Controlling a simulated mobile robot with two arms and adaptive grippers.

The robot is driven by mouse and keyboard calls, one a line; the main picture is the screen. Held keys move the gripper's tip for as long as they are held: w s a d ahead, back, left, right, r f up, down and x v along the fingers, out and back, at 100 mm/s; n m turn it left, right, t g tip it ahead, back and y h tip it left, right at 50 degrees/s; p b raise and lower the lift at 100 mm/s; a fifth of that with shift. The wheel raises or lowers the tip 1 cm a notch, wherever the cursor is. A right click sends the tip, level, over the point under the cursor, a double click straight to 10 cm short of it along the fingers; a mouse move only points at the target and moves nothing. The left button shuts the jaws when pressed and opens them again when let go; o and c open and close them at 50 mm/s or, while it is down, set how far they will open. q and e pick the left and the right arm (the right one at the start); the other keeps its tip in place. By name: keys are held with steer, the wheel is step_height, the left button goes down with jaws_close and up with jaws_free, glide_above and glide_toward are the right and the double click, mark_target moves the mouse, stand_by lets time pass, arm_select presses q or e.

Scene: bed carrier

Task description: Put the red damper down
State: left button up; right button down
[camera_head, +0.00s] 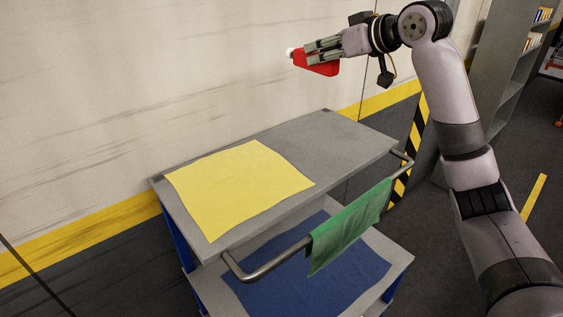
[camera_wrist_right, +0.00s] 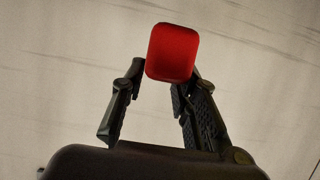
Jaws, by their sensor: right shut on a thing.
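The red damper (camera_head: 318,66) is in my right gripper (camera_head: 316,50), held in the air above the cart, with the wall behind it. A small white part shows at its left end. In the right wrist view the red damper (camera_wrist_right: 172,54) shows a rounded red face between the fingertips of my right gripper (camera_wrist_right: 158,90), which is shut on it. Its rest is hidden in that view. My left gripper is not in view.
A grey cart (camera_head: 318,136) stands below, a yellow cloth (camera_head: 240,187) on its top left. The top's right part is bare. A green cloth (camera_head: 350,224) hangs over the handle rail (camera_head: 270,266). A blue cloth (camera_head: 310,270) lies on the lower shelf. Grey shelving (camera_head: 490,70) stands right.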

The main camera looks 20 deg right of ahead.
steer(key=f, duration=0.5)
steer(key=f+p, duration=0.1)
steer(key=f, duration=0.4)
steer(key=f+p, duration=0.1)
steer(key=f, duration=0.5)
steer(key=shift+w+a, duration=0.15)
steer(key=shift+w, duration=0.1)
step_height(320, 180, down, 4)
steer(key=shift+s+r+p, duration=0.1)
steer(key=shift+r+p, duration=0.05)
steer(key=shift+p, duration=0.2)
steer(key=shift+f, duration=0.35)
steer(key=shift+f, duration=0.1)
steer(key=c, duration=1.2)
jaws_free()
steer(key=shift+c, duration=0.2)
